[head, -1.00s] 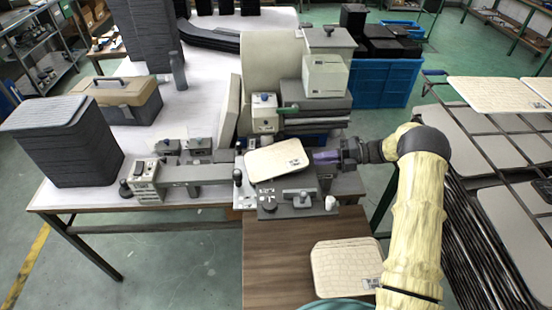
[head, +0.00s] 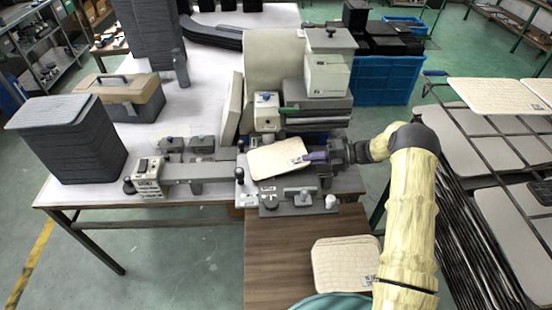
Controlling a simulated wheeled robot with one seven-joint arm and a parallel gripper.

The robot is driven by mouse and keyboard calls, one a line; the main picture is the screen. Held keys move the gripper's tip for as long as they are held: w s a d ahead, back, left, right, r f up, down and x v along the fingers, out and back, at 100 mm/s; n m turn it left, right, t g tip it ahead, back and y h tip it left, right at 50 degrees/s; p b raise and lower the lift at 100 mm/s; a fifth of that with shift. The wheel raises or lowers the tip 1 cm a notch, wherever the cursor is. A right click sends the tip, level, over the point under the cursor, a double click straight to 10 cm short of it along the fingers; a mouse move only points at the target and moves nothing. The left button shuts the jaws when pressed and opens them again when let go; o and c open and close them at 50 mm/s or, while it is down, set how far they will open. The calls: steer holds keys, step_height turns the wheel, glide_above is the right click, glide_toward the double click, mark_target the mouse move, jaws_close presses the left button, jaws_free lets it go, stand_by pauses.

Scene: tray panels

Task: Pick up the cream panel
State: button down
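A cream panel (head: 276,157) with rounded corners and a small printed label near its right edge rests tilted on the grey test fixture (head: 268,211) at the table's front edge. My gripper (head: 308,157), with purplish fingers, reaches in from the right. Its fingertips are at the panel's right edge, close to the label. The fingers are seen nearly side-on and small, so I cannot tell whether they are closed on the edge. More cream panels (head: 343,262) lie stacked on the brown wooden surface in front.
Grey boxes and a white box (head: 326,75) stand behind the panel. A measuring device (head: 148,177) is to its left. A rack (head: 490,150) with cream panels stands at the right, beside my arm. The wooden surface (head: 290,240) is partly bare.

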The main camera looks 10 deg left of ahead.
steer(key=shift+d, duration=0.15)
steer(key=shift+s+r+b, duration=0.3)
steer(key=shift+s+r, duration=0.1)
steer(key=shift+r, duration=0.05)
steer(key=s+d+r+b, duration=0.1)
steer(key=s+r, duration=0.2)
steer(key=s, duration=0.3)
steer(key=s+d+r+b, duration=0.1)
steer(key=s+r+b, duration=0.1)
steer(key=s+r, duration=0.2)
steer(key=s, duration=0.2)
steer(key=shift+s+d, duration=0.25)
steer(key=shift+s, duration=0.15)
